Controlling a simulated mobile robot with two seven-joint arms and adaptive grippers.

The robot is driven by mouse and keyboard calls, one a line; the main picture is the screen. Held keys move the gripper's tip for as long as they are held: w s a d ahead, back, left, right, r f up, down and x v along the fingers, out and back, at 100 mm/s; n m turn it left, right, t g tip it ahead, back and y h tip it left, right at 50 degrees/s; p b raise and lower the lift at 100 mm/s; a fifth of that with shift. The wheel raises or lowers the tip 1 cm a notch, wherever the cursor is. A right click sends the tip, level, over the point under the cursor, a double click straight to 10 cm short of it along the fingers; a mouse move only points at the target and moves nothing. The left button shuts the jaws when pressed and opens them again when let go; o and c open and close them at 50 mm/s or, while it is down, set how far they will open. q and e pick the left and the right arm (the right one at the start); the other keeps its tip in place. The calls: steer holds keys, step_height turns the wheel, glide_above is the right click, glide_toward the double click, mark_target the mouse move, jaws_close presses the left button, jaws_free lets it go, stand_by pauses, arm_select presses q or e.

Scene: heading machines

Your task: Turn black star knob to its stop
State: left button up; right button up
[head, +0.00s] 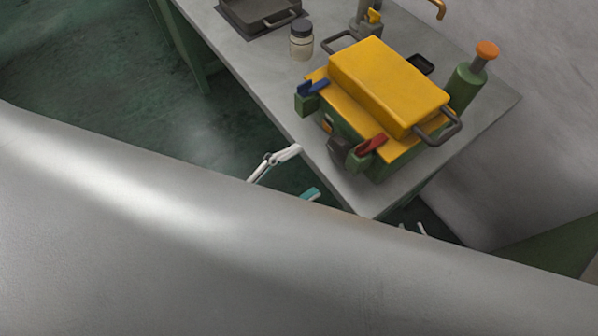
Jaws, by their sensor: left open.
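The black star knob (337,149) is a small dark knob on the front of a green and yellow machine (388,86), left of a red lever (372,145). Its lobes are too small to read, so I cannot tell how far it is turned. My left gripper (287,166) is partly visible as pale jointed finger parts at the bench's front edge. It is open and empty, left of and below the knob, and apart from it. A large grey surface in the foreground hides the rest. Small pale parts (413,229) show farther right; I cannot tell whether they are my right gripper.
The machine stands on a grey bench (262,72). A blue lever (313,87) is at its left corner. A jar with a dark lid (301,40), a dark tray (258,14) and a green bottle with an orange cap (466,84) stand nearby. A teal piece (311,193) shows below the bench edge.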

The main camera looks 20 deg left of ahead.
mark_target(336, 156)
arm_select(q)
steer(key=w+d+n+b, duration=0.1)
steer(key=n, duration=0.2)
steer(key=w+d+n+b, duration=0.1)
steer(key=w+n, duration=0.1)
steer(key=n, duration=0.1)
steer(key=w+d+n, duration=0.2)
steer(key=n, duration=0.1)
steer(key=shift+w+d+f+b, duration=0.1)
steer(key=shift+f+b, duration=0.05)
steer(key=shift+b, duration=0.25)
steer(key=shift+x, duration=0.9)
steer(key=shift+w+f, duration=0.1)
steer(key=shift+f, duration=0.05)
steer(key=c, duration=1.1)
